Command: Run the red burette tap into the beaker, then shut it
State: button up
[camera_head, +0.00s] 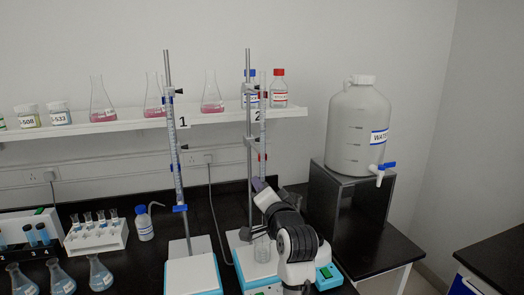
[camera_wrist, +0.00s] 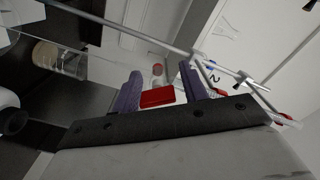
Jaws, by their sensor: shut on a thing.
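The red tap (camera_wrist: 157,97) is between the two purple fingers of my gripper (camera_wrist: 160,86) in the wrist view, and my gripper is shut on it. In the head view, my gripper (camera_head: 263,185) is at the lower part of burette 2 (camera_head: 262,125), and my gripper and arm hide the tap there. The glass beaker (camera_head: 262,248) stands below the burette, partly covered by my arm. It also appears at the upper left of the wrist view (camera_wrist: 60,58). I cannot tell its liquid level or whether liquid is flowing.
Burette 1 with a blue tap (camera_head: 180,208) stands to the left on its own base (camera_head: 192,275). A water carboy (camera_head: 358,125) sits on a dark stand at right. A shelf (camera_head: 130,124) with flasks and bottles runs behind. A wash bottle (camera_head: 144,224) and tube rack (camera_head: 96,238) are at left.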

jog(key=shift+d+n, duration=0.2)
jog(key=shift+n, duration=0.3)
jog(key=shift+c, duration=0.6)
jog(key=shift+f, duration=0.1)
